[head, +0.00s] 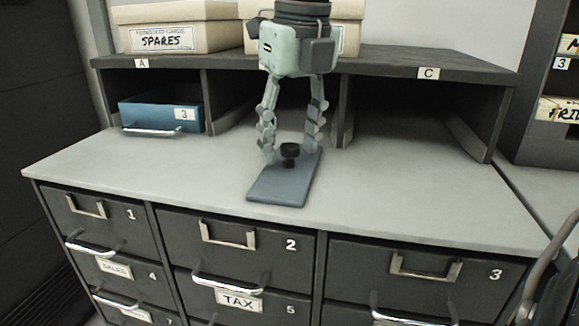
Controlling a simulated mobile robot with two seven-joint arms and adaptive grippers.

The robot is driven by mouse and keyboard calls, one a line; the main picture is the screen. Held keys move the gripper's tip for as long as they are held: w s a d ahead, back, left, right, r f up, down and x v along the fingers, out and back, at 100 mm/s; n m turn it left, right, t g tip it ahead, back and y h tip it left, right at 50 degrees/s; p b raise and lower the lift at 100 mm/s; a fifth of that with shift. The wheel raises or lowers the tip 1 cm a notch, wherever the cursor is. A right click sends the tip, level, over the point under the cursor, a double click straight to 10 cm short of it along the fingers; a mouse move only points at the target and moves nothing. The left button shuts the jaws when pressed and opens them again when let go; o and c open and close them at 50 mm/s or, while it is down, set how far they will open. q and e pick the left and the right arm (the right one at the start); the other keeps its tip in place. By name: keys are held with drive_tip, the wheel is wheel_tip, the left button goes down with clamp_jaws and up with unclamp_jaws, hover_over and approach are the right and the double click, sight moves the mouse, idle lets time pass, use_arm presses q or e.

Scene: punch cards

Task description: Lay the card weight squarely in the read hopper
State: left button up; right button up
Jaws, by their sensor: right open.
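The card weight (278,190) is a flat blue-grey slab with a black knob (289,150) near its far end. It lies on the grey top of the drawer cabinet, slightly angled. My right gripper (290,155) points down over it from above. Its fingers are open, one on each side of the knob, with gaps visible between the fingers and the knob. I cannot tell whether the fingertips touch the slab. My left gripper is not in view. I see no read hopper in this view.
A dark shelf unit (385,66) with open bays labelled A and C stands along the back. A blue tray (160,113) marked 3 sits in the left bay. A SPARES box (180,38) is on the shelf. The cabinet top (400,190) is clear on both sides.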

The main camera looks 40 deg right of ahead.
drive_tip(key=shift+w+f, duration=0.15)
drive_tip(key=shift+f, duration=0.55)
clamp_jaws()
